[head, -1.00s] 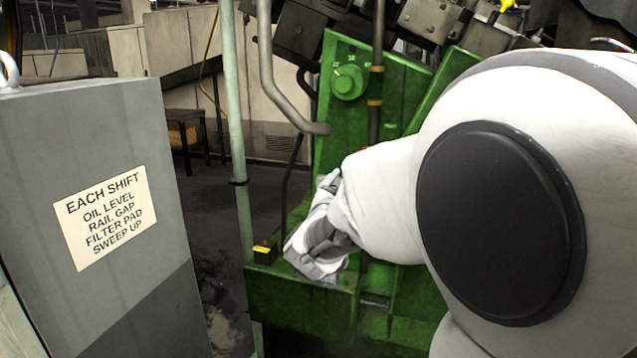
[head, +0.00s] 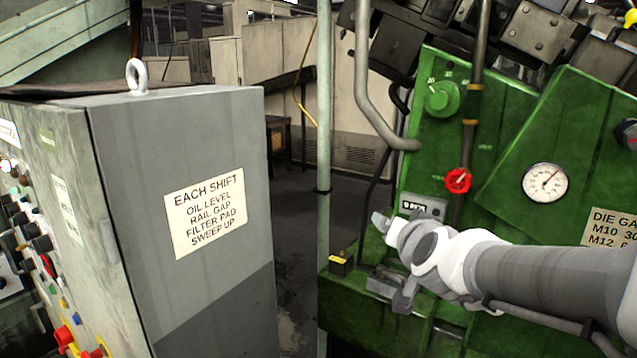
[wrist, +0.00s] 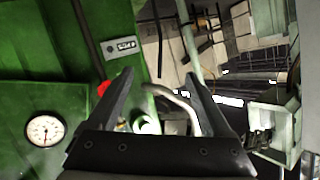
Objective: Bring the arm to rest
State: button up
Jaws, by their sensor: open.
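My arm (head: 545,275) reaches in from the right in the head view, in front of the green machine (head: 365,310). My gripper (head: 392,250) is at its left end, near the small counter and the machine's lower ledge. In the wrist view my gripper (wrist: 159,76) shows two dark fingers spread apart with nothing held between them. A curved grey pipe shows behind the gap. I cannot tell whether the gripper touches the machine in the head view.
A grey cabinet (head: 185,110) with a sign and side buttons stands at left. A pale post (head: 324,150) stands between it and the machine. A red knob (head: 457,180), green dial (head: 444,98) and gauge (head: 545,183) are on the machine. Dark floor (head: 297,260) shows between.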

jog(key=s+f+n+g, duration=0.3)
jog(key=s+f+g, duration=0.1)
jog(key=s, duration=0.7)
jog(key=s+f+n+g, duration=0.2)
jog(key=s+f+g, duration=0.15)
jog(key=s, duration=0.75)
notch_tip(320, 180, up, 12)
jog(key=s+g+p, duration=0.1)
jog(key=p, duration=1.1)
jog(key=shift+s+a+r+p, duration=0.2)
jog(key=shift+s+p, duration=0.1)
jog(key=shift+p, duration=0.1)
